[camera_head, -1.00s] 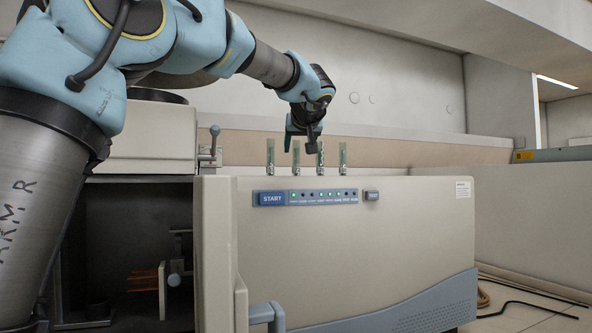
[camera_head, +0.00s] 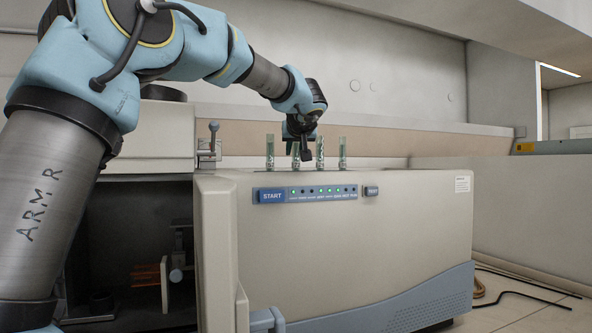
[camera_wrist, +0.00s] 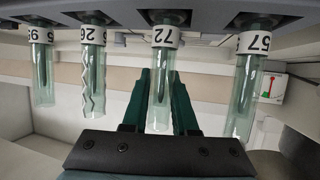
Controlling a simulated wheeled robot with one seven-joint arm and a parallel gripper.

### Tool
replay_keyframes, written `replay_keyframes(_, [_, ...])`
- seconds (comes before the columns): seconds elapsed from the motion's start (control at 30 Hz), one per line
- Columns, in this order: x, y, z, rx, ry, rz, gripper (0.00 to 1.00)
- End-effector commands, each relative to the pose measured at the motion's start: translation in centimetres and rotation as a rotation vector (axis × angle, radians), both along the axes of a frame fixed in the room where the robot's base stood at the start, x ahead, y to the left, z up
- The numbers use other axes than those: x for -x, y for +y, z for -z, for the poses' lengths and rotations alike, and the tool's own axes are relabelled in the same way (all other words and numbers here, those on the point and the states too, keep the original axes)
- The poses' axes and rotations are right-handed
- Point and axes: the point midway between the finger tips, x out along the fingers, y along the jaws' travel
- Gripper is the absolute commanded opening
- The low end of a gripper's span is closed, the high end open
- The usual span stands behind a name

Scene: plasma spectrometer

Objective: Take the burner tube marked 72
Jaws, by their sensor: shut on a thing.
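The clear burner tube marked 72 (camera_wrist: 160,62) has a white label band and shows upside down in the wrist view. My gripper (camera_wrist: 162,80) has a green finger on each side of it and is shut on it. In the head view my gripper (camera_head: 303,150) is at the row of tubes on top of the instrument, where it partly hides the second tube from the left (camera_head: 295,152). The tube's label end still sits at the instrument's top surface.
Tube 57 (camera_wrist: 246,95) stands close beside it. On the other side are tube 26 (camera_wrist: 93,75), with a zigzag line along its glass, and another tube (camera_wrist: 42,75). The instrument (camera_head: 350,230) has a START button (camera_head: 272,196); an open dark compartment (camera_head: 130,230) is at left.

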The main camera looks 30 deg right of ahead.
Motion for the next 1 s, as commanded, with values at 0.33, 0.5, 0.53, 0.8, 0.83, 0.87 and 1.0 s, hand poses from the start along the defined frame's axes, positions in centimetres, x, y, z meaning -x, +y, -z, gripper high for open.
replay_keyframes(0.33, [0.0, 0.0, 0.0, 0.000, 0.000, 0.000, 0.00])
replay_keyframes(0.5, [0.0, 0.0, -0.1, 0.000, -0.001, 0.000, 0.00])
replay_keyframes(0.53, [0.0, 0.0, -0.1, 0.000, -0.001, 0.000, 0.00])
replay_keyframes(0.8, [0.0, 0.0, -0.8, 0.002, -0.003, -0.001, 0.00])
replay_keyframes(0.83, [0.0, 0.0, -1.1, 0.003, -0.002, -0.001, 0.00])
replay_keyframes(0.87, [0.0, 0.0, -1.4, 0.004, -0.002, -0.001, 0.00])
replay_keyframes(1.0, [0.0, 0.0, -3.2, 0.004, -0.002, 0.000, 0.00])
